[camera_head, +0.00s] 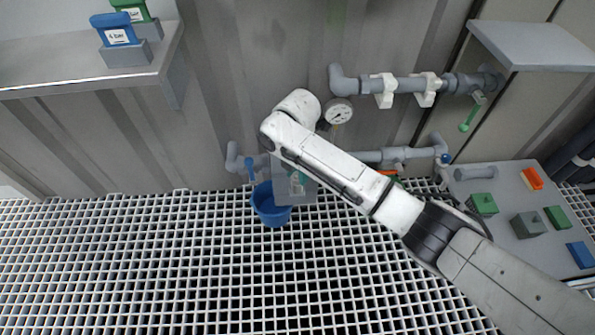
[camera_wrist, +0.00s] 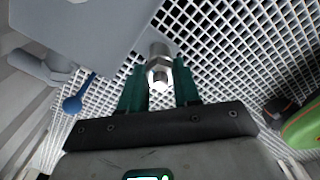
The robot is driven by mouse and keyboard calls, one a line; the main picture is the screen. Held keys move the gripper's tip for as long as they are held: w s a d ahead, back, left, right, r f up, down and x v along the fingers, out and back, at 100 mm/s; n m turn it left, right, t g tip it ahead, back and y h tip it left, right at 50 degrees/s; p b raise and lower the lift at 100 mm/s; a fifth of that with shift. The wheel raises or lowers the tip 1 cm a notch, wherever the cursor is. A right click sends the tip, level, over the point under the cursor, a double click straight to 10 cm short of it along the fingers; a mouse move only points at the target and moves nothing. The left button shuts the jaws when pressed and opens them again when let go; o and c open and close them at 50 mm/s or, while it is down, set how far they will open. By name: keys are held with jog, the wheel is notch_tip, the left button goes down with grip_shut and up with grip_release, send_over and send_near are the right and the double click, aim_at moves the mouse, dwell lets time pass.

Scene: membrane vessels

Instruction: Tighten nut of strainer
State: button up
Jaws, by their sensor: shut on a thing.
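In the wrist view, the two green fingers of my gripper (camera_wrist: 160,84) are shut on a silver metal hex nut (camera_wrist: 159,66). The nut sits between the fingertips, below a large grey body (camera_wrist: 85,25) that fills the upper left; I cannot tell for certain whether this is the strainer. The nut is hidden there.
A blue bucket (camera_head: 270,206) stands on the white grating beside the grey block. A blue valve handle (camera_wrist: 76,103) is at the left in the wrist view. A gauge (camera_head: 338,111) and pipes line the wall. A bench (camera_head: 500,222) with coloured blocks stands at right.

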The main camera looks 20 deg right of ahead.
jog(key=shift+r+m+p, duration=0.15)
jog(key=shift+m+p, duration=0.15)
jog(key=shift+p, duration=0.2)
jog(key=m+p, duration=0.1)
jog(key=p, duration=0.1)
jog(key=shift+s+r+m+p, duration=0.1)
jog(key=shift+m+p, duration=0.2)
jog(key=shift+m, duration=0.1)
jog(key=m+p, duration=0.5)
jog(key=m, duration=0.1)
jog(key=m+p, duration=0.1)
jog(key=m, duration=0.1)
jog(key=shift+s+f+m+p, duration=0.1)
jog(key=shift+f+m+p, duration=0.1)
jog(key=shift+m+p, duration=0.75)
jog(key=shift+m, duration=1.55)
jog(key=shift+f, duration=0.1)
jog(key=o, duration=1.1)
jog(key=shift+c, duration=0.2)
